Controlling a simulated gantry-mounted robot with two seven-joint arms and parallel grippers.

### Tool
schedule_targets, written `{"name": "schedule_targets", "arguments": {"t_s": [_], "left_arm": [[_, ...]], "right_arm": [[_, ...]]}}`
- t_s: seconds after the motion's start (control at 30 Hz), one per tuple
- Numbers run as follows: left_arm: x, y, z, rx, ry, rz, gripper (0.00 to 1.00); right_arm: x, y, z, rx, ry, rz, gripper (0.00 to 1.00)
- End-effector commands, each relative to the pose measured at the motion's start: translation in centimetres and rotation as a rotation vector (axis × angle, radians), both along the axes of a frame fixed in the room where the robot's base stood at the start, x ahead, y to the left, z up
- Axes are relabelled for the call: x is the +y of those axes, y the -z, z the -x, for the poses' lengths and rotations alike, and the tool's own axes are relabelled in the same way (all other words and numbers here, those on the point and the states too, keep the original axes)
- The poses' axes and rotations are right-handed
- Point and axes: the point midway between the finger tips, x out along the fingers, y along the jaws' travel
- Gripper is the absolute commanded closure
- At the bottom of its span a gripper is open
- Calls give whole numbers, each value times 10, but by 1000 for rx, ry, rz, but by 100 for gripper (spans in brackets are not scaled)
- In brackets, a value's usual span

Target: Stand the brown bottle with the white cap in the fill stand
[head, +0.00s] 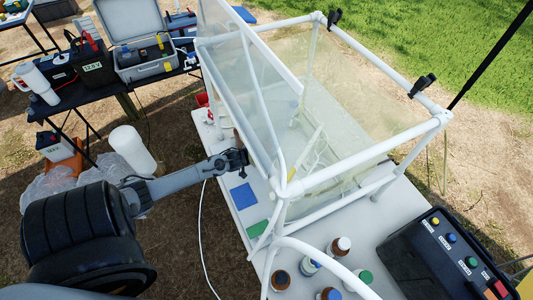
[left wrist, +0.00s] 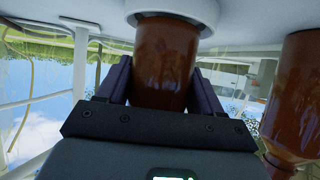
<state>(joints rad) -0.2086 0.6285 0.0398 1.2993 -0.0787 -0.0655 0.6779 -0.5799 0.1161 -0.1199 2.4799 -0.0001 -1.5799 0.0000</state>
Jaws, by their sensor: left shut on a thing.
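My left gripper (head: 240,160) is over the left edge of the white table (head: 384,222), beside the clear-walled frame. In the left wrist view, which is upside down, its fingers (left wrist: 158,85) are shut on a brown bottle (left wrist: 165,55). A white round piece (left wrist: 172,12), wider than the bottle, surrounds the bottle's end at the top of the picture; it looks like a stand cup. The held bottle's cap is hidden. A brown bottle with a white cap (head: 341,246) stands on the table's near part. My right gripper is not in view.
Another brown bottle (left wrist: 298,90) is close beside the held one. The white pipe frame (head: 352,165) with clear walls rises close to my gripper. Blue (head: 243,196) and green (head: 257,229) pads lie on the table. Several bottles and a black control box (head: 435,255) are at the near right.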

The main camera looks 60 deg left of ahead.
Motion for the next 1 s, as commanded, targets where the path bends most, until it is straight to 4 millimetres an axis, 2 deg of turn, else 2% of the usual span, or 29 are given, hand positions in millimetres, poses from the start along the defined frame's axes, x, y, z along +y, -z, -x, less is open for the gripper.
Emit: {"name": "schedule_targets", "arguments": {"t_s": [0.1,0.5,0.53,0.67,0.7,1.0], "left_arm": [[0,8,-1,-4,0,0,76],[0,12,-1,-3,0,0,76],[0,13,0,-1,0,1,32],[0,12,0,-1,0,0,12],[0,12,0,-1,0,0,8],[0,10,0,-1,0,0,8]], "right_arm": [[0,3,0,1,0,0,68],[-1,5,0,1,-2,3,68],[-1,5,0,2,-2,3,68],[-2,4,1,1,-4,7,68],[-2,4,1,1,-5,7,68],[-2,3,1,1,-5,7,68]]}}
